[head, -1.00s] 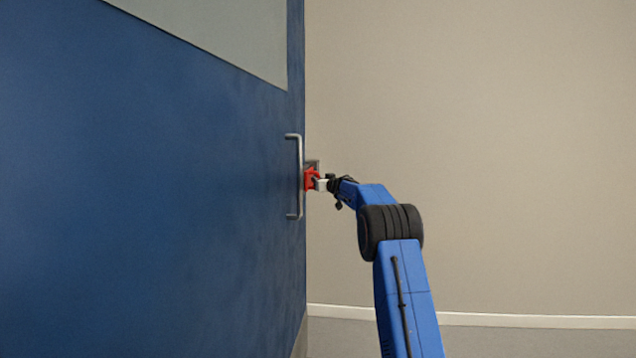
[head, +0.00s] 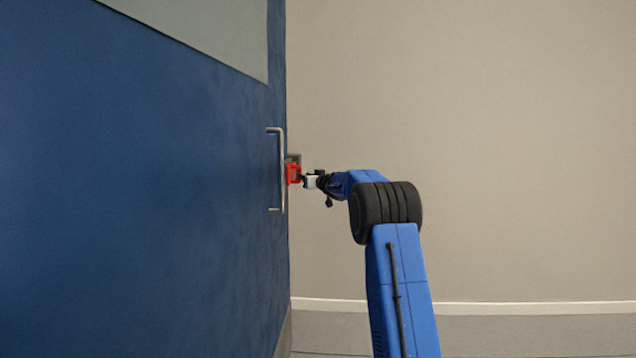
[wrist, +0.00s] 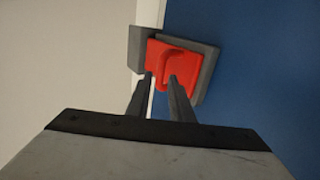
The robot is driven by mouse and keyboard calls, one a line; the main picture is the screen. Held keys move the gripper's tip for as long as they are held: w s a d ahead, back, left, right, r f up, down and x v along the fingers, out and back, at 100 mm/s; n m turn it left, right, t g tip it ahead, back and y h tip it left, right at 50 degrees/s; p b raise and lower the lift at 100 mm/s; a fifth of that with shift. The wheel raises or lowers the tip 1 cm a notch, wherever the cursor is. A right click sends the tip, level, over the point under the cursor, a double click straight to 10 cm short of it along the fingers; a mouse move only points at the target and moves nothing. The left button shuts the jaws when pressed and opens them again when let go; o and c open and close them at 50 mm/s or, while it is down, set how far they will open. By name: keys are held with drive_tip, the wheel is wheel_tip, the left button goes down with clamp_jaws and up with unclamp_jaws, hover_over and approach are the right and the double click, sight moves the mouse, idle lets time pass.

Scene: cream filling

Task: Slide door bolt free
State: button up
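The red door bolt (head: 293,174) sits at the edge of the blue door (head: 150,200), just right of the metal handle (head: 281,170). In the wrist view the red bolt (wrist: 182,64), with a raised loop, lies on a grey plate (wrist: 209,74) on the door and reaches left to a grey piece (wrist: 139,44) by the door edge. My gripper (head: 301,179) is just right of the bolt. In the wrist view my gripper (wrist: 161,77) has its two fingers apart, tips at the bolt's lower edge. Whether they touch it I cannot tell.
A plain beige wall (head: 460,100) with a white skirting strip (head: 500,306) fills the right side. The grey floor to the right is clear. The long metal door handle stands close left of the bolt.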

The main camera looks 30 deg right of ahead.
drive_tip(key=s, duration=1.1)
drive_tip(key=s+a+m+g+h, duration=0.15)
drive_tip(key=s+a, duration=0.25)
drive_tip(key=s, duration=0.4)
drive_tip(key=s+a+f+m+g+h, duration=0.1)
drive_tip(key=s+a+g, duration=0.1)
drive_tip(key=s+a, duration=0.45)
drive_tip(key=s+a+m+g+h, duration=0.1)
drive_tip(key=s+a+h, duration=0.1)
drive_tip(key=s, duration=0.8)
drive_tip(key=s+a+f+n+g+y, duration=0.1)
drive_tip(key=s+a+f+g, duration=0.2)
drive_tip(key=s, duration=1.1)
drive_tip(key=s+a+f+n+g+y, duration=0.1)
drive_tip(key=s+a+f+g+y, duration=0.1)
drive_tip(key=s+a+f, duration=0.7)
drive_tip(key=s+a+f+n+g+y, duration=0.1)
drive_tip(key=s+a+f+g, duration=0.2)
drive_tip(key=s+f, duration=1)
drive_tip(key=s+a, duration=0.3)
drive_tip(key=s, duration=0.3)
drive_tip(key=shift+s+a+g, duration=0.3)
drive_tip(key=shift+a+g, duration=0.05)
drive_tip(key=shift+n+y, duration=0.25)
